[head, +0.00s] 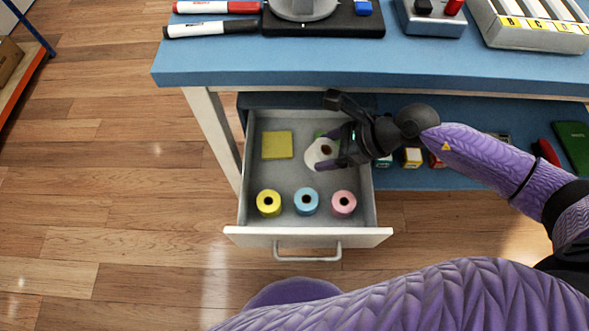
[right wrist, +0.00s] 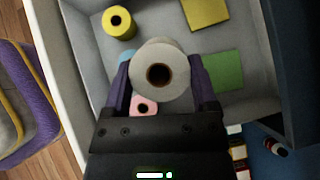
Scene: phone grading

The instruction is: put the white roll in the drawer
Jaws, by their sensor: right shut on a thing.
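The white roll (head: 313,157) is held between the fingers of my right gripper (head: 326,158), over the open drawer (head: 308,237). In the right wrist view the white roll (right wrist: 160,58) sits between the two purple fingers of my right gripper (right wrist: 158,82), its dark core facing the camera. I cannot tell whether the roll touches the drawer floor. The drawer is pulled out and its interior (right wrist: 172,18) shows around the roll. My left gripper is not in view.
In the drawer are a yellow roll (head: 269,203), a blue roll (head: 306,201) and a pink roll (head: 344,203) along the front, a yellow pad (head: 277,145) and a partly hidden green pad (right wrist: 222,71). The blue tabletop (head: 300,65) overhangs the drawer's back.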

